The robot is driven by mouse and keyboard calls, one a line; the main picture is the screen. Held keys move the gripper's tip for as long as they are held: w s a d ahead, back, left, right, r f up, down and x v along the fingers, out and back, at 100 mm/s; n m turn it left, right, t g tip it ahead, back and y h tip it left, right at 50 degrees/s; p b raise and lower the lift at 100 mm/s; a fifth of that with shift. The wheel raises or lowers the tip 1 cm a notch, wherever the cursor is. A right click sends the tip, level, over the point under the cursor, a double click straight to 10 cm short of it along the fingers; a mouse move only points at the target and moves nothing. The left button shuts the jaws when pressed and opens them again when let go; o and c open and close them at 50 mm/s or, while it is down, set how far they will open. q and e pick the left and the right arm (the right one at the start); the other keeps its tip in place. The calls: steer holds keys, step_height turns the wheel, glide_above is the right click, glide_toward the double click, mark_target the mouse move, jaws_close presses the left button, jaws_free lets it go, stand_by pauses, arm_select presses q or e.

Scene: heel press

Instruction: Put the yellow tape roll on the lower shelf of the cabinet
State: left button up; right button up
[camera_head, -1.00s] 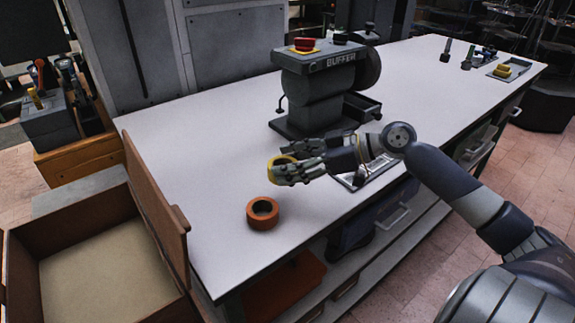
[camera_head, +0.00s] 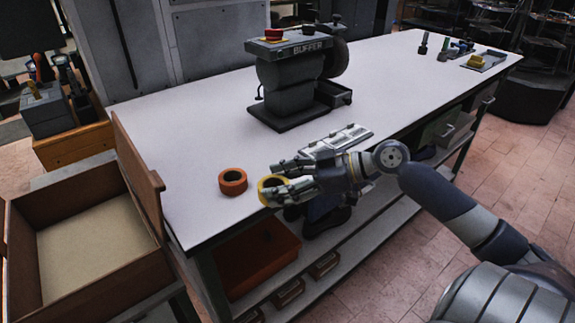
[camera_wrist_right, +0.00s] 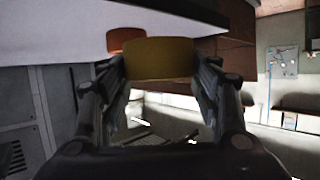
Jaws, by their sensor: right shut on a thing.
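The yellow tape roll (camera_head: 266,188) is between the fingers of my right gripper (camera_head: 278,187) at the table's front edge. In the right wrist view the yellow tape roll (camera_wrist_right: 160,58) sits between the two fingertips (camera_wrist_right: 160,75), and the gripper is shut on it. The lower shelf (camera_head: 345,238) runs under the white table, below and to the right of the gripper. I see no separate cabinet that I can name with certainty. My left gripper is not in view.
An orange tape roll (camera_head: 232,181) lies on the white table (camera_head: 190,130), left of the yellow one. A buffer machine (camera_head: 290,85) stands further back. An orange bin (camera_head: 255,262) and small boxes are on the shelf below. An open brown box (camera_head: 75,245) is at the left.

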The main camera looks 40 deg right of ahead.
steer(key=s+a+f+n, duration=0.1)
steer(key=s+a+f, duration=0.3)
steer(key=a, duration=0.2)
steer(key=s+a+f+n+g+y, duration=0.1)
steer(key=s+a+f, duration=0.3)
steer(key=s+a, duration=0.1)
steer(key=shift+a+f+y, duration=0.3)
steer(key=shift+a, duration=0.55)
steer(key=shift+w, duration=0.15)
